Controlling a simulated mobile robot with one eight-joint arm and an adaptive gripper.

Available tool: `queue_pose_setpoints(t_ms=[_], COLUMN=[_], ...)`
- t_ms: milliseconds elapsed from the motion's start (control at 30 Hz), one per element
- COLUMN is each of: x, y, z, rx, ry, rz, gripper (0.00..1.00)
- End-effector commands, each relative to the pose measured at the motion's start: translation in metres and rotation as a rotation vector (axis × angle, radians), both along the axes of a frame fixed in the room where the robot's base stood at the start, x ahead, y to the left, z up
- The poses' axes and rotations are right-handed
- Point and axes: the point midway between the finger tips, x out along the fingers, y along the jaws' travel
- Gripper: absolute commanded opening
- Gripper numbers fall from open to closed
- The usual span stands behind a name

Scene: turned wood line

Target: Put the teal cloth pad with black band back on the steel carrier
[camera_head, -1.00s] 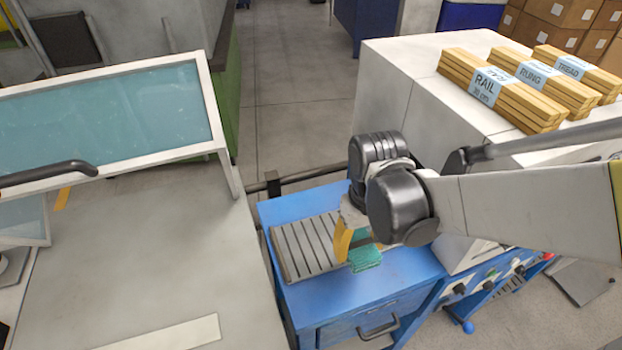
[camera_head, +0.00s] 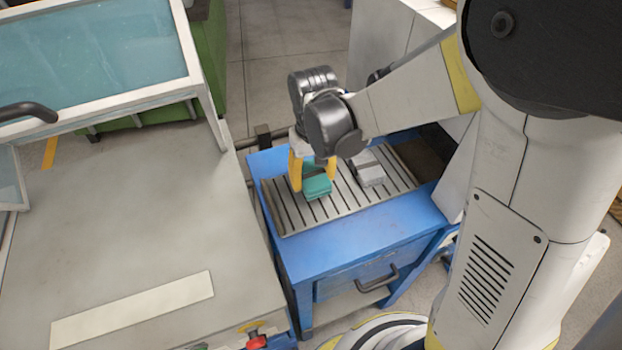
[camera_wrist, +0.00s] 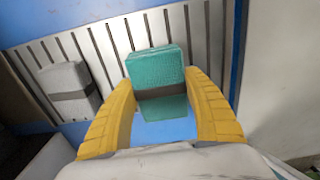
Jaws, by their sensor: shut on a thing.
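The teal cloth pad (camera_head: 317,187) is between the yellow fingers of my gripper (camera_head: 312,172), over the left part of the slatted steel carrier (camera_head: 287,217). In the wrist view the pad (camera_wrist: 155,68) shows its dark band, and a finger of my gripper (camera_wrist: 162,92) is on each side of it. My gripper is shut on the pad. The slats of the carrier (camera_wrist: 207,35) run behind the pad. I cannot tell whether the pad touches the carrier. Part of the pad is hidden by the fingers.
A grey pad with a dark band (camera_head: 368,173) lies on the carrier to the right of the teal pad; it also shows in the wrist view (camera_wrist: 66,82). The carrier lies on a blue cabinet (camera_head: 340,250). A grey table (camera_head: 140,220) stands at the left.

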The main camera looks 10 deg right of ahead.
Motion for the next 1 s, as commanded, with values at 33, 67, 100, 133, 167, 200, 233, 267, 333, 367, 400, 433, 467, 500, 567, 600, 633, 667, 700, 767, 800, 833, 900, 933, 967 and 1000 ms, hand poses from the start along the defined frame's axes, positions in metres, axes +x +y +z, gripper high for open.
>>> queue_pose_setpoints(t_ms=[33, 67, 100, 133, 167, 200, 233, 267, 333, 367, 400, 433, 467, 500, 567, 600, 633, 667, 700, 767, 800, 833, 900, 933, 967, 1000], x=[0.0, 0.0, 0.0, 0.0, 0.0, 0.0, 0.0, 0.0, 0.0, 0.0, 0.0, 0.0, 0.0, 0.0, 0.0, 0.0, 0.0, 0.0, 0.0, 0.0, 0.0, 0.0, 0.0, 0.0, 0.0, 0.0], y=[0.0, 0.0, 0.0, 0.0, 0.0, 0.0, 0.0, 0.0, 0.0, 0.0, 0.0, 0.0, 0.0, 0.0, 0.0, 0.0, 0.0, 0.0, 0.0, 0.0, 0.0, 0.0, 0.0, 0.0, 0.0, 0.0], z=[-0.012, -0.018, -0.024, -0.027, -0.029, -0.03, -0.029, -0.029, -0.028, -0.028, -0.028, -0.029, -0.03, -0.032, -0.032, -0.031, -0.031, -0.031, -0.031, -0.031, -0.031, -0.031, -0.031, -0.03, -0.028, -0.025], rx=[0.0, 0.0, 0.0, 0.0, 0.0, 0.0, 0.0, 0.0, 0.0, 0.0, 0.0, 0.0, 0.0, 0.0, 0.0, 0.0, 0.0, 0.0, 0.0, 0.0, 0.0, 0.0, 0.0, 0.0, 0.0, 0.0], ry=[0.0, 0.0, 0.0, 0.0, 0.0, 0.0, 0.0, 0.0, 0.0, 0.0, 0.0, 0.0, 0.0, 0.0, 0.0, 0.0, 0.0, 0.0, 0.0, 0.0, 0.0, 0.0, 0.0, 0.0, 0.0, 0.0], rz=[0.0, 0.0, 0.0, 0.0, 0.0, 0.0, 0.0, 0.0, 0.0, 0.0, 0.0, 0.0, 0.0, 0.0, 0.0, 0.0, 0.0, 0.0, 0.0, 0.0, 0.0, 0.0, 0.0, 0.0, 0.0, 0.0], gripper=[0.28, 0.28, 0.28, 0.28, 0.28, 0.28, 0.28, 0.28, 0.28, 0.28, 0.28, 0.28, 0.28, 0.28, 0.62, 0.74, 0.77, 0.77, 0.77, 0.77, 0.77, 0.77, 0.77, 0.77, 0.77, 0.77])
